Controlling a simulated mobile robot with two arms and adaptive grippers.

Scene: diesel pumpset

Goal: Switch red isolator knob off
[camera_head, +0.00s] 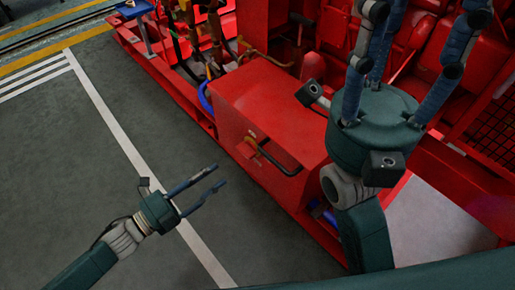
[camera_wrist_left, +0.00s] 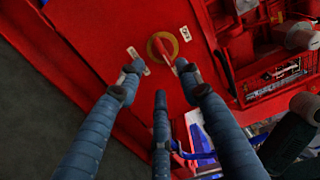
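The red isolator knob (camera_wrist_left: 163,50) sits on a round yellow plate (camera_wrist_left: 153,49) on a red panel, between two small white labels too small to read surely. In the head view the knob (camera_head: 252,143) shows small on the side of the red box (camera_head: 265,100). My left gripper (camera_head: 203,186) is left of the box and apart from it, its fingers spread and empty. In the left wrist view its fingers (camera_wrist_left: 160,82) point toward the knob, which shows beyond and between the tips. My right gripper (camera_head: 397,55) is at the right, fingers up, spread and empty.
A dark bent handle (camera_head: 278,158) sticks out beside the knob on the box. Red pump frame and pipes fill the back and right. The grey floor (camera_head: 90,170) at left, crossed by a white line, is free.

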